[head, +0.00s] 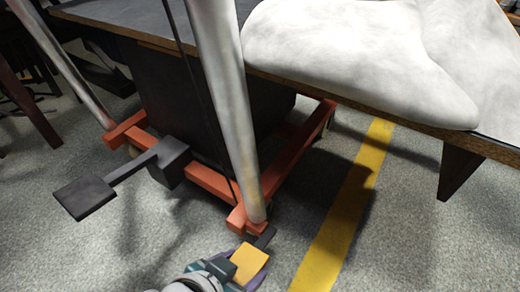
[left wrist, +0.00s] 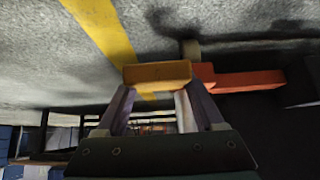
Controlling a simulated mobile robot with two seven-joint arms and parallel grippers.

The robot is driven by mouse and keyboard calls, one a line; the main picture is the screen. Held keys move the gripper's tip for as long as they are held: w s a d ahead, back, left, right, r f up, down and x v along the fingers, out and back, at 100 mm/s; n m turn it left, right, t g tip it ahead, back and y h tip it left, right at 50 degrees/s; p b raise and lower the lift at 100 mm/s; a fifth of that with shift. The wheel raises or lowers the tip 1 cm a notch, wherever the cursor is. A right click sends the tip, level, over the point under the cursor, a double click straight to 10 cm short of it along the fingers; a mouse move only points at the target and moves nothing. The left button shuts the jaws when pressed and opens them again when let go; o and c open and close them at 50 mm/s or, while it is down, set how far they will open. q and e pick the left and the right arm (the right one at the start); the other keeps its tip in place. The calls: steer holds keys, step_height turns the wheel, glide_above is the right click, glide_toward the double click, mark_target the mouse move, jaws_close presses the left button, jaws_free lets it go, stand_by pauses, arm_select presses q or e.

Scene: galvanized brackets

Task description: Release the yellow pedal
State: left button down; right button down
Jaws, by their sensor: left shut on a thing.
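The yellow pedal (head: 250,262) sticks out on a short dark arm by the near corner of the orange base frame (head: 213,184), low over the floor. My left gripper (head: 247,269) reaches it from the bottom of the head view, with a purple finger showing beside it. In the left wrist view the yellow pedal (left wrist: 157,73) lies across the fingertips of my left gripper (left wrist: 158,86), which is shut on it. Part of the pedal is hidden by the fingers. My right gripper is in neither view.
A black pedal (head: 84,197) on a dark arm sticks out left of the frame. A grey metal post (head: 226,95) rises from the frame's near corner. White sacks (head: 350,65) lie on the tabletop above. A yellow stripe (head: 345,210) crosses the clear floor at right.

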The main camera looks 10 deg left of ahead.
arm_select(q)
jaws_free()
steer(key=shift+s, duration=0.1)
steer(key=shift+s+a+r+p, duration=0.1)
steer(key=shift+s+r+p, duration=0.05)
steer(key=shift+r+p, duration=0.35)
steer(key=p+v, duration=0.8)
steer(key=v, duration=0.1)
steer(key=shift+s+f, duration=0.1)
